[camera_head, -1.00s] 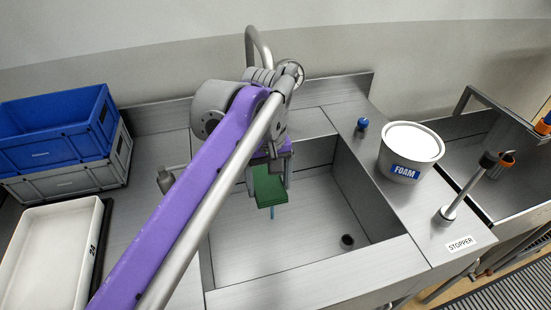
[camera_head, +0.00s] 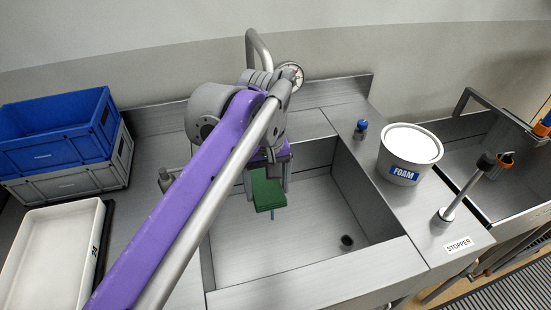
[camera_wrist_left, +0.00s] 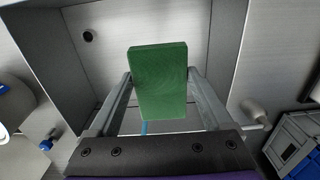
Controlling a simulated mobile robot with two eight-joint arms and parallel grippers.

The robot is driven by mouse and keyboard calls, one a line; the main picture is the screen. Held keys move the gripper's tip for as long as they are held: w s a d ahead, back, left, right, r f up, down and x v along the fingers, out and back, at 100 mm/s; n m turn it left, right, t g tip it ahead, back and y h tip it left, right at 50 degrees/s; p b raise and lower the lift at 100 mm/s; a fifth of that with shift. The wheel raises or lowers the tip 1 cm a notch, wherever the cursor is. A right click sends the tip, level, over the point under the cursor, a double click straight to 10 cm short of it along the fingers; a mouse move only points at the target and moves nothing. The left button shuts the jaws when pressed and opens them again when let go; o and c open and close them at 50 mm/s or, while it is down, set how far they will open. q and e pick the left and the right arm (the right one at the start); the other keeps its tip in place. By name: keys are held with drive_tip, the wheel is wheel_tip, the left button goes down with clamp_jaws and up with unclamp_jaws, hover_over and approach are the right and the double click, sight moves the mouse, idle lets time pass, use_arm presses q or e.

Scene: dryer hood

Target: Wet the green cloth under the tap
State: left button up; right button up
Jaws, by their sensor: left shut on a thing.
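The green cloth (camera_head: 267,190) looks like a flat green block and hangs over the sink (camera_head: 310,235). My left gripper (camera_head: 266,180) is shut on it; the left wrist view shows the cloth (camera_wrist_left: 160,80) between the two fingers (camera_wrist_left: 160,92). The tap (camera_head: 258,48) rises behind my left arm at the back of the sink; its spout end is hidden by the arm. A thin blue streak shows just below the cloth in both views; I cannot tell whether it is water. My right gripper is not in view.
A white FOAM tub (camera_head: 409,152) and a blue knob (camera_head: 361,126) stand right of the sink. The STOPPER lever (camera_head: 462,195) is further right. Blue (camera_head: 55,130) and grey (camera_head: 70,172) crates and a white tray (camera_head: 50,250) lie left. The drain (camera_head: 347,242) is uncovered.

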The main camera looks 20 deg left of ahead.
use_arm(q)
drive_tip(key=s+r, duration=0.1)
drive_tip(key=s+r+p, duration=0.1)
drive_tip(key=s+p, duration=0.1)
drive_tip(key=shift+s+d+r, duration=0.1)
drive_tip(key=shift+d+r, duration=0.15)
drive_tip(key=shift+r, duration=0.15)
drive_tip(key=shift+s+r, duration=0.15)
drive_tip(key=shift+s, duration=0.05)
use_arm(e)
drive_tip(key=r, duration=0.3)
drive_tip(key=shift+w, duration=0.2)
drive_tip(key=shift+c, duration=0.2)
